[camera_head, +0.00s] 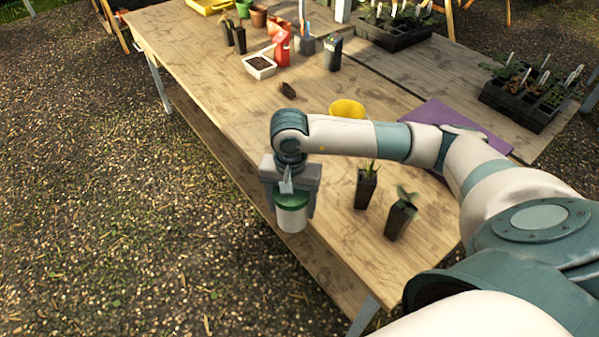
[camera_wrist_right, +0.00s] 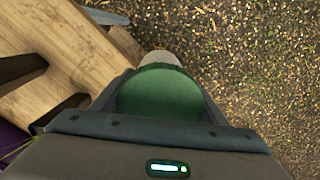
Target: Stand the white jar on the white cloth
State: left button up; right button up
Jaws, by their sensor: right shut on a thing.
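My right gripper (camera_head: 292,204) is shut on the white jar (camera_head: 292,219), which has a green lid (camera_head: 291,201). The jar hangs upright near the long edge of the wooden table. In the right wrist view the green lid (camera_wrist_right: 160,93) fills the space between the fingers, and a little of the white jar (camera_wrist_right: 160,58) shows beyond it, with gravel behind. I see no white cloth in either view. My left gripper is not in view.
Two dark seedling pots (camera_head: 366,188) (camera_head: 401,219) stand on the table (camera_head: 330,256) right of the jar. A yellow pot (camera_head: 346,108) and a purple mat (camera_head: 440,117) lie partly behind my arm. Pots and a red packet (camera_head: 282,47) stand farther back.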

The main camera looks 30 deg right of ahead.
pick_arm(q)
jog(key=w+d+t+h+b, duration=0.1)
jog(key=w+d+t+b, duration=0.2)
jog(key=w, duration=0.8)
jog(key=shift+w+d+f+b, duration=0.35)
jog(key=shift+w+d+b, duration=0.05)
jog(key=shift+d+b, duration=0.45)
pick_arm(e)
jog(key=s+a+f+n, duration=0.5)
jog(key=s+f+n, duration=0.1)
jog(key=n, duration=0.3)
jog(key=shift+s+a+f, duration=0.35)
jog(key=shift+a+f, duration=0.05)
jog(key=shift+f, duration=0.05)
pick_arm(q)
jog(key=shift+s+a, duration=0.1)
